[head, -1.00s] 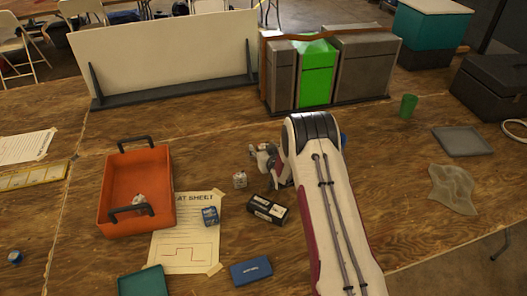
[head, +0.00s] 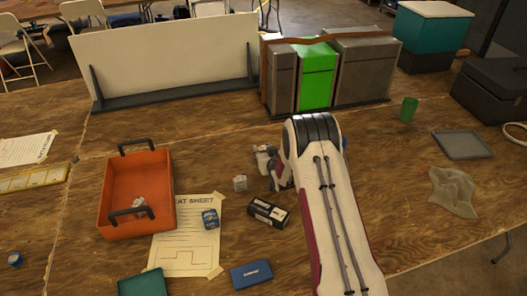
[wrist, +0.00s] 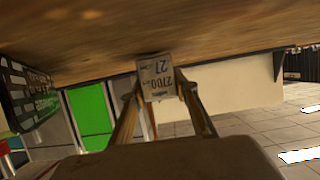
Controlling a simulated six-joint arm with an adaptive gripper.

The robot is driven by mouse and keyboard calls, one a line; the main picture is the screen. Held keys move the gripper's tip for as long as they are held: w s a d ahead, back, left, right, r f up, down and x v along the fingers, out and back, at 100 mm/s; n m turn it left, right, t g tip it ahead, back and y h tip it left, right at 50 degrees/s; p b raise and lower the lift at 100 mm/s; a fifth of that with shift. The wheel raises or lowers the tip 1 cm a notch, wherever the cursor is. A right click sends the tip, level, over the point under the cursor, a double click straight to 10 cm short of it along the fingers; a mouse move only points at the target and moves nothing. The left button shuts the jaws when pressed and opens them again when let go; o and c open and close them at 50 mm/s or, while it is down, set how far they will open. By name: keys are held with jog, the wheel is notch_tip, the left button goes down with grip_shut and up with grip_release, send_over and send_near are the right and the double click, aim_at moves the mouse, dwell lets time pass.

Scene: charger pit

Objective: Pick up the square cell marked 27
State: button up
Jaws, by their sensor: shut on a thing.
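The square cell marked 27 (wrist: 157,77) is pale grey with dark print and shows between the fingertips in the wrist view. My gripper (wrist: 158,88) is shut on it, one finger on each side. The table surface lies close beyond the cell; I cannot tell if they touch. In the head view my gripper (head: 265,158) is low over the middle of the table, left of my arm, and the held cell is hard to make out there.
A blue cell (head: 210,219) is on the cheat sheet (head: 185,243). An orange bin (head: 113,190) holds a small white item. Grey and green bins (head: 318,75) stand behind.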

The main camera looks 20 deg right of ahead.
aim_at(264, 146)
jog(key=shift+r, duration=4.75)
